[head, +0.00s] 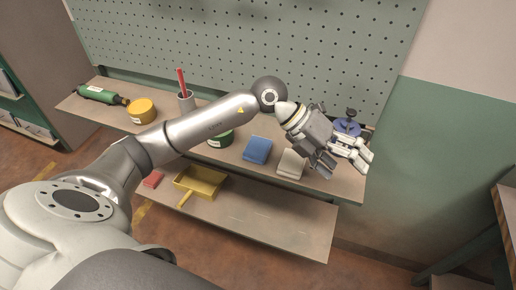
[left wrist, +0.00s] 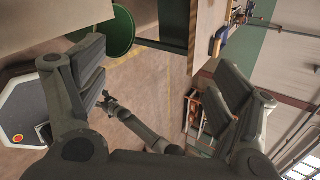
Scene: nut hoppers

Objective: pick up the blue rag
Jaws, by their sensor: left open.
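The blue rag (head: 257,150) lies folded flat on the upper shelf of the bench in the head view, left of a cream folded rag (head: 291,163). My left gripper (head: 343,160) is over the right end of the shelf, to the right of both rags and apart from the blue one. Its two fingers are spread with nothing between them, as the left wrist view (left wrist: 165,88) also shows. The blue rag cannot be made out in the left wrist view. My right gripper does not show in the head view.
A yellow dustpan (head: 200,183) lies on the lower shelf (head: 285,225). A pegboard (head: 340,50) stands behind.

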